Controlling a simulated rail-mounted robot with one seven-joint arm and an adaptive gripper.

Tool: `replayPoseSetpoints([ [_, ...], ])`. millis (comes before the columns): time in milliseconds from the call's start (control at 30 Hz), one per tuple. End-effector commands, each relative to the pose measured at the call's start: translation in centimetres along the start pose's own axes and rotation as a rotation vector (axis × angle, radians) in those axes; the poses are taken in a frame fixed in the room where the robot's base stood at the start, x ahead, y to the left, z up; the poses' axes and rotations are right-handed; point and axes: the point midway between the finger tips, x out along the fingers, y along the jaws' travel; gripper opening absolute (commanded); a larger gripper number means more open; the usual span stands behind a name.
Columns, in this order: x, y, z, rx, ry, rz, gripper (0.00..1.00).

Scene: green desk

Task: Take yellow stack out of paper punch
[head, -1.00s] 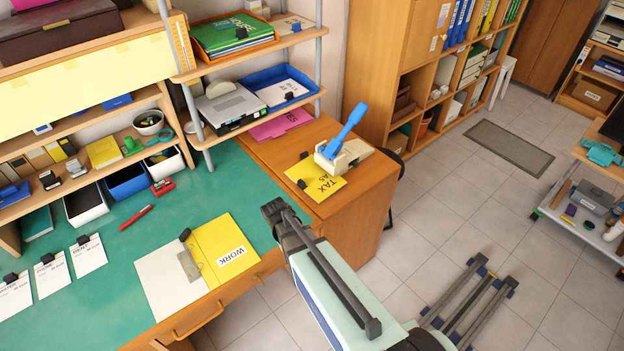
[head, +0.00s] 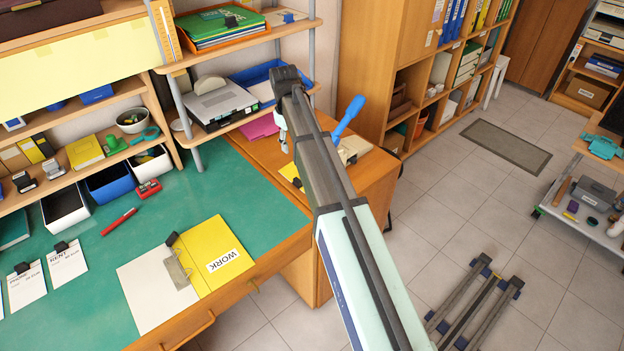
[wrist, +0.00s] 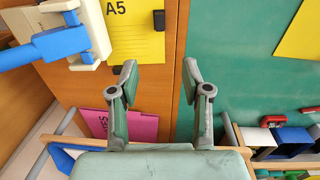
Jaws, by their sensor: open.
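The paper punch (head: 354,149) stands on the wooden cabinet top, cream with a raised blue lever (head: 347,118). My arm hides part of it in the head view. The yellow stack (head: 289,171) is mostly behind my arm there. In the wrist view the punch (wrist: 88,30) is at upper left, and the yellow stack (wrist: 135,32) extends from its right side, marked A5, with a black clip on its right edge. My gripper (wrist: 158,82) is open and empty, its fingers apart below the stack in that view. The head view shows it (head: 283,140) above the cabinet, left of the punch.
A pink sheet (wrist: 122,124) lies on the cabinet near the shelf. Shelves with trays (head: 220,103) rise behind. A yellow WORK folder (head: 218,255) and red pen (head: 119,222) lie on the green desk (head: 190,205), which has clear room between them.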

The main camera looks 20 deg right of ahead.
Motion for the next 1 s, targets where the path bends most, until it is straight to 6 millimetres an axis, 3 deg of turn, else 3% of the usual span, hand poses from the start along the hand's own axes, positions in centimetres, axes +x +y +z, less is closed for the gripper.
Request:
replayPoseSetpoints([
  [167,1.7,0.0,0.0,-0.002,0.001,-0.002,0.48],
  [700,10.8,0.0,0.0,0.000,0.001,-0.002,0.48],
  [1000,12.3,0.0,0.0,0.000,0.002,-0.001,0.48],
])
